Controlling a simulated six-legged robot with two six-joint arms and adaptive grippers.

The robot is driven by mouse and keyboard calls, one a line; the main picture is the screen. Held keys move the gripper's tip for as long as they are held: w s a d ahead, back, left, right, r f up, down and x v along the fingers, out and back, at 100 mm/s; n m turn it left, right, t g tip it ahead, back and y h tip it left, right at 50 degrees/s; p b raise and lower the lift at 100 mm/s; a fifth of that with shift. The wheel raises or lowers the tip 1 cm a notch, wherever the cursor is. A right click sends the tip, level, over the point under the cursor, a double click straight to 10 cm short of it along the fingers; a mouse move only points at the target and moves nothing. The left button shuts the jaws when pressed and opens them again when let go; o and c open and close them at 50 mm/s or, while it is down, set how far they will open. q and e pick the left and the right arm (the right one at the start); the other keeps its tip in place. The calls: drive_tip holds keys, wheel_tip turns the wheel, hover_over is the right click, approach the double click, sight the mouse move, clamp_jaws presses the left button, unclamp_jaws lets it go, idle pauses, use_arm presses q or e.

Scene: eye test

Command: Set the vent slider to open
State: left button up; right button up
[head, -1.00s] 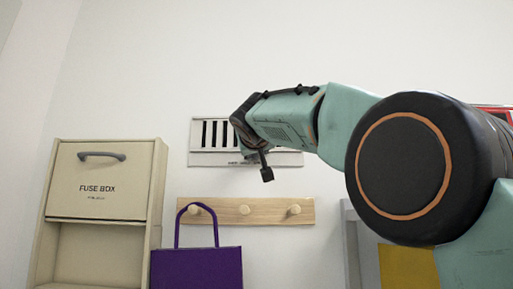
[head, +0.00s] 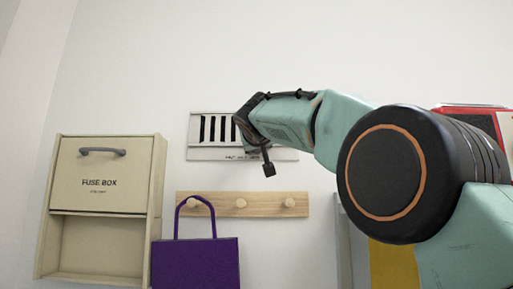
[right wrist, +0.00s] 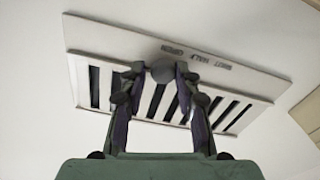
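The vent (head: 212,154) is a pale wall plate with dark slots, high on the wall in the head view. Its lettering reads SHUT, HALF, OPEN; the vent (right wrist: 85,60) shows upside down in the right wrist view. A round grey slider knob (right wrist: 162,71) sits by the OPEN end of that lettering. My right gripper (right wrist: 160,84) has its fingers apart, one on each side of the knob; I cannot tell whether they touch it. In the head view the right gripper (head: 254,142) covers the vent's middle and hides the knob. My left gripper is out of view.
A beige fuse box (head: 103,170) hangs at the left. Below the vent is a wooden peg rail (head: 265,205) with a purple bag (head: 195,263) on its left peg. A red-edged thing (head: 480,108) and a yellow panel (head: 392,266) show behind my right arm.

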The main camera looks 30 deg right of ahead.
drive_tip(key=shift+o, duration=1.4)
drive_tip(key=shift+s+d, duration=0.1)
drive_tip(key=shift+d, duration=0.1)
drive_tip(key=shift+a, duration=0.25)
drive_tip(key=v, duration=0.7)
drive_tip(key=shift+s, duration=0.2)
drive_tip(key=shift+w+f, duration=0.1)
drive_tip(key=shift+f, duration=0.05)
